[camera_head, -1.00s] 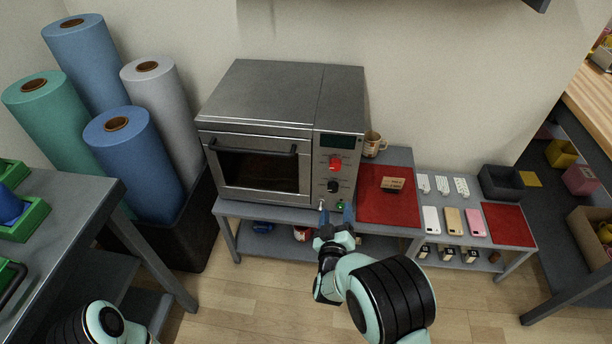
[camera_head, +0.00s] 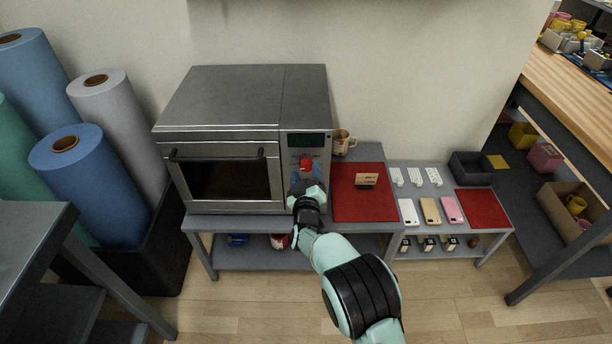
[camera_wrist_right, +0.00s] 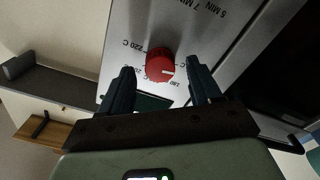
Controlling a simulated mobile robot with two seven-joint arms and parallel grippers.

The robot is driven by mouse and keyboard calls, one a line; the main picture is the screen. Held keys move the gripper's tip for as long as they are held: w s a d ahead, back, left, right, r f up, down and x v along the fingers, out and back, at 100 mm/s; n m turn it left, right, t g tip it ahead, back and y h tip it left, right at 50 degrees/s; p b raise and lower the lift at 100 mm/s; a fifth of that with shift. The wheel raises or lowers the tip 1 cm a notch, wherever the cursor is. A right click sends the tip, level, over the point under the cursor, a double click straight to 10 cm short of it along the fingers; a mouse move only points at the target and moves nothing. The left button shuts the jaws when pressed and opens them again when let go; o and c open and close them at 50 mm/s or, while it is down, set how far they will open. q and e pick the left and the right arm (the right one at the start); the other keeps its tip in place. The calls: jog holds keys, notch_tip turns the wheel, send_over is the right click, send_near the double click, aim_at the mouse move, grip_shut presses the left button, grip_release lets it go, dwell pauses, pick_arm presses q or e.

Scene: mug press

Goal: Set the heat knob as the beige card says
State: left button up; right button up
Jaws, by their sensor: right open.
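The red heat knob (camera_head: 306,163) is on the oven's right-hand panel, and in the right wrist view the knob (camera_wrist_right: 159,65) shows a white mark pointing right. Labels around it include 220 C and a partly covered 180. My right gripper (camera_head: 308,176) is at the panel just below the knob. In the wrist view its open fingers (camera_wrist_right: 160,88) stand either side of the knob, with gaps, not visibly touching it. The beige card (camera_head: 367,180) stands on the red mat (camera_head: 350,207); its print is too small to read. My left gripper is out of view.
The oven (camera_head: 230,150) stands on a grey bench. A mug (camera_head: 342,142) is behind the mat. Phones (camera_head: 430,210) and white strips lie on the low table at the right. Fabric rolls (camera_head: 90,170) stand at the left.

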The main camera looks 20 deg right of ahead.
jog(key=shift+w+d, duration=0.1)
jog(key=shift+w, duration=0.15)
jog(key=c, duration=1)
jog(key=shift+c, duration=0.2)
